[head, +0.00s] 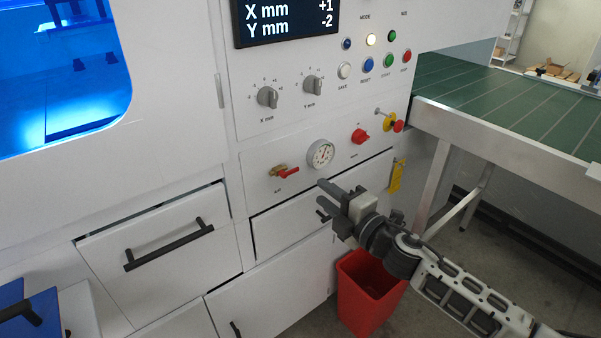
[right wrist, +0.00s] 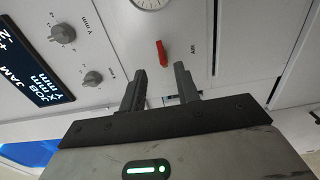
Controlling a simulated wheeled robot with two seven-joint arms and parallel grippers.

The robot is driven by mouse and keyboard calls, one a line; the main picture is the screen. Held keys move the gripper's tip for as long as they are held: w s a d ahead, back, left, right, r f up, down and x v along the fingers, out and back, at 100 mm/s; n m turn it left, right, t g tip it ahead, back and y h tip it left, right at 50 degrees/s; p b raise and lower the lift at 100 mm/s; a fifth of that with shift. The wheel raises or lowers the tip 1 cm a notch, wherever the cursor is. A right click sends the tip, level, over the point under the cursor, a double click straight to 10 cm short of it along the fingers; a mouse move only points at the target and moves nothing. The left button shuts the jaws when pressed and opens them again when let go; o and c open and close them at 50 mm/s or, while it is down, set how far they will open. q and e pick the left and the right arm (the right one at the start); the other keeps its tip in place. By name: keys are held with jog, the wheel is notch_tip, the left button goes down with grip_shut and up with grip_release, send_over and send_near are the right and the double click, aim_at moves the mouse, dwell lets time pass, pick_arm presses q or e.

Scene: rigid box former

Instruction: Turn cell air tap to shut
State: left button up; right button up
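The air tap (head: 285,172) is on the white front panel, left of and below the round gauge. It has a brass body and a red lever that lies roughly level, pointing right. In the right wrist view its red lever (right wrist: 162,53) shows beyond my fingertips, beside the label AIR. My right gripper (head: 322,192) is in front of the panel, to the right of and slightly below the tap, not touching it. Its two fingers (right wrist: 160,82) are apart with nothing between them. My left gripper is not in view.
Drawers with dark handles (head: 170,245) lie below. A red bin (head: 368,292) stands on the floor; a green conveyor (head: 500,95) is at right.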

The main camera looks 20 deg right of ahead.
aim_at(295, 171)
jog(key=x, duration=0.9)
grip_shut()
